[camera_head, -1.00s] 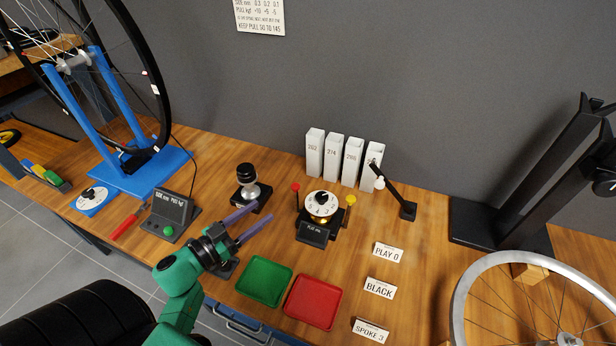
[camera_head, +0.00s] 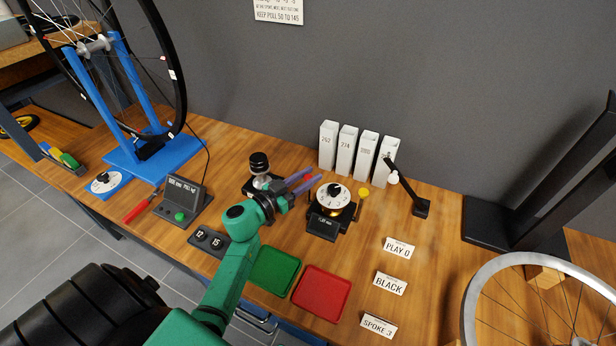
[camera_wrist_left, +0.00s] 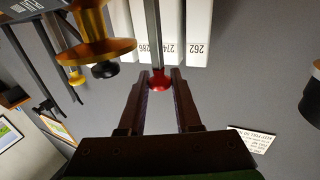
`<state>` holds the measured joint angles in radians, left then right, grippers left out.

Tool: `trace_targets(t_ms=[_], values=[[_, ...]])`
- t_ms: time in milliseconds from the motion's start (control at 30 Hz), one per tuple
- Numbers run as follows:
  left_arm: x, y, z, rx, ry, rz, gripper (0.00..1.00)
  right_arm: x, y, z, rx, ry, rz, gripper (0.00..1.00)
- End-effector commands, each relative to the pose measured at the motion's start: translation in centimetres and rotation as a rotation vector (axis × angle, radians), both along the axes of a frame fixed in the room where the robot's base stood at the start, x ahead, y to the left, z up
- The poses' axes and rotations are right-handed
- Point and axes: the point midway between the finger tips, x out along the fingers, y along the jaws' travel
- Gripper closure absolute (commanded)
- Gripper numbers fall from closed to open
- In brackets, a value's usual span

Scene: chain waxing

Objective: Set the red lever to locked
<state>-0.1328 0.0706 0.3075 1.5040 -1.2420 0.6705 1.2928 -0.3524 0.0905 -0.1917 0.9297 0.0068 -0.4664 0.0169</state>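The red lever shows in the left wrist view as a red ball knob (camera_wrist_left: 159,79) on a grey rod. The knob lies between the fingertips of my left gripper (camera_wrist_left: 158,84), with the fingers apart on either side; I cannot tell if they touch it. In the head view my left gripper (camera_head: 306,180) reaches the left side of the dial gauge (camera_head: 333,197), and its fingers mostly hide the red lever. The gauge has a white dial, a black knob and a dark display. A yellow lever (camera_head: 363,193) stands on its right. My right gripper is out of view.
White numbered boxes (camera_head: 346,150) stand behind the gauge. A black-topped stand (camera_head: 259,165) is close behind my left gripper. A black lamp (camera_head: 421,207) is to the right. Green (camera_head: 273,270) and red (camera_head: 321,292) trays lie in front. A blue wheel stand (camera_head: 146,168) is at left.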

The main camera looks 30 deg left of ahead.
Motion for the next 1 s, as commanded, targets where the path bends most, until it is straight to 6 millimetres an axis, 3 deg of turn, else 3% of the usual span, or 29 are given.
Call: trace_targets(t_ms=[33,67,1000], values=[[-0.01,0.00,0.00,0.000,0.000,0.000,0.91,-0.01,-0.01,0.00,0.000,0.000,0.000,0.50],[-0.02,0.01,0.00,0.000,0.000,0.000,1.00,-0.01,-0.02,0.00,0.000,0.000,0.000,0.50],[-0.05,-0.02,-0.04,0.000,0.000,-0.001,1.00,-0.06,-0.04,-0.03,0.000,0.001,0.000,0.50]])
